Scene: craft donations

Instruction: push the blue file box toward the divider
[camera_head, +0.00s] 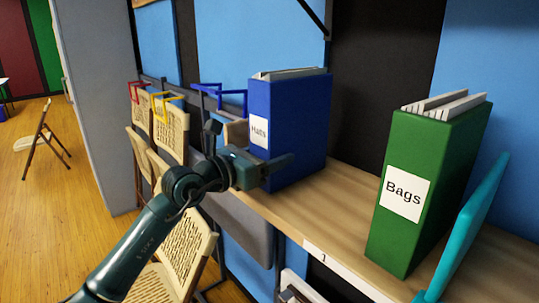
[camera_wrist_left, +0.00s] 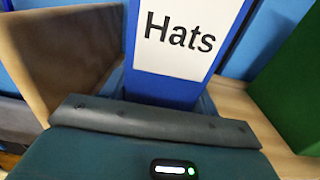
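The blue file box (camera_head: 300,125), labelled "Hats", stands upright on the wooden shelf with papers in its top. My left gripper (camera_head: 275,168) is at the box's lower front, overlapping it in the head view; I cannot tell whether it touches. In the left wrist view the blue file box (camera_wrist_left: 190,45) rises close beyond my gripper's teal body. The fingertips are hidden there, so the opening is unclear. A thin teal upright panel (camera_head: 470,225), which looks like a divider, leans slightly at the right, beyond the green box. My right gripper is not in view.
A green file box (camera_head: 425,190) labelled "Bags" stands between the blue box and the teal panel. Bare shelf (camera_head: 335,205) lies between the two boxes. A tan panel (camera_wrist_left: 70,50) is left of the blue box. Folding chairs (camera_head: 170,125) hang or stand at the left.

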